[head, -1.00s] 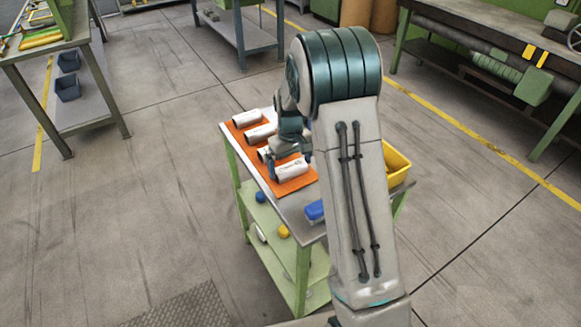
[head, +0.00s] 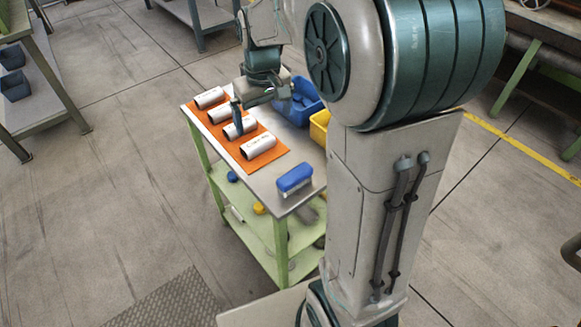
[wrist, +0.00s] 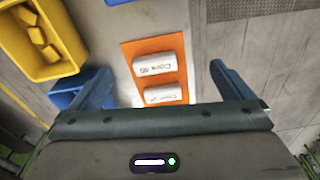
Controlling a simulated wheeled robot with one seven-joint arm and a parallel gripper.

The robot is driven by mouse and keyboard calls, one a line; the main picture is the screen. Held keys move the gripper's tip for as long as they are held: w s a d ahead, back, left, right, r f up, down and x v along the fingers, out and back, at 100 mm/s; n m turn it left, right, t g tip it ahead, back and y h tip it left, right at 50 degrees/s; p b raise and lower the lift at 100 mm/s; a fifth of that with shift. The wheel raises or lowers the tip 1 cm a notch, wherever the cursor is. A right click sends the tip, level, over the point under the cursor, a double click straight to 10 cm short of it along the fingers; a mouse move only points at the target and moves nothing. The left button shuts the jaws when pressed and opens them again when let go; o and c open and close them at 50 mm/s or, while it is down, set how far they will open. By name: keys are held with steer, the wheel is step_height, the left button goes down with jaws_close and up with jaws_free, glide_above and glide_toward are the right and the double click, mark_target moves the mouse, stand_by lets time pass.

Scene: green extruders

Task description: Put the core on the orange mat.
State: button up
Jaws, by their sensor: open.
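The orange mat (head: 284,151) lies on the top of a small green-framed cart. Several white tube-like cores lie on it in a row, among them the front one (head: 258,147), one behind it (head: 240,128) and the far one (head: 209,98). My gripper (head: 257,108) is open and empty above the mat; one finger shows in front of the middle cores. In the wrist view, the open fingers (wrist: 163,88) frame the mat (wrist: 155,45) from a distance, with two labelled cores, one (wrist: 155,65) above the other (wrist: 162,96). The lower one is partly hidden by my gripper's body.
A blue bin (head: 298,106) and a yellow bin (head: 320,127) stand right of the mat, partly behind my arm. A blue brush-like object (head: 294,179) lies near the cart's front corner. The lower shelf (head: 262,225) holds small items. Open floor lies left of the cart.

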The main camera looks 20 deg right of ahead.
steer(key=s+m+t, duration=0.2)
steer(key=s, duration=1.6)
steer(key=shift+s, duration=0.35)
